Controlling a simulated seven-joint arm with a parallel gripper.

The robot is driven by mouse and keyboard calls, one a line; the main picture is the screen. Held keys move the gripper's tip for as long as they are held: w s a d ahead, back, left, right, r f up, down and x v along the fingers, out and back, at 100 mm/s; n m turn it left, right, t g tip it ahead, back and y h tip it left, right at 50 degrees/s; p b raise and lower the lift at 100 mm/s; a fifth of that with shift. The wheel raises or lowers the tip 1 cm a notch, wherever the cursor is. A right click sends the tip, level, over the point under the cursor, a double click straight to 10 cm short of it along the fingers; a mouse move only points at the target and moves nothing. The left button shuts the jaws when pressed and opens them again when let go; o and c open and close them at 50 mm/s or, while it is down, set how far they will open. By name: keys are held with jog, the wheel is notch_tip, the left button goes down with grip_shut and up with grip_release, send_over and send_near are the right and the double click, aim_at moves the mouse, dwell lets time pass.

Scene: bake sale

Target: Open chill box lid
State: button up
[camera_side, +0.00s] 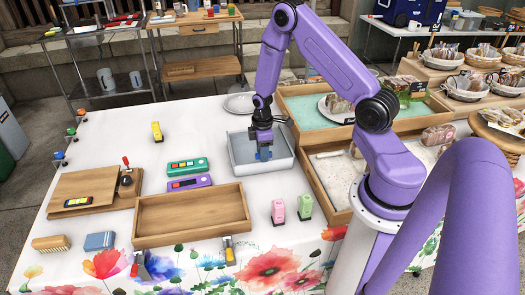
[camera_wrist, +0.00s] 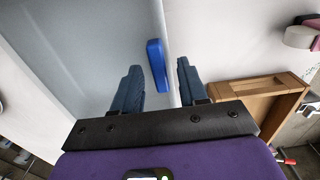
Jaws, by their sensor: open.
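The chill box (camera_side: 283,158) is a light grey, low box in the middle of the table. Its flat grey lid (camera_wrist: 75,45) fills the upper left of the wrist view. A blue handle (camera_wrist: 157,65) stands near the lid's edge. My gripper (camera_side: 263,151) is over the box, pointing down. In the wrist view its two dark fingers are apart, with the handle showing between them and a gap on each side. I cannot tell how far the fingertips reach down beside the handle. The lid looks shut.
Wooden display trays (camera_side: 338,193) stand close at the right. Pink (camera_side: 278,212) and green (camera_side: 305,206) items stand in front. A plate (camera_side: 239,103) lies behind.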

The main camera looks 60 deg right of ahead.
grip_shut()
jog(key=w+d, duration=1.2)
dwell(0.3)
grip_release()
notch_tip(320, 180, up, 18)
jog(key=shift+f, duration=0.25)
dwell(0.6)
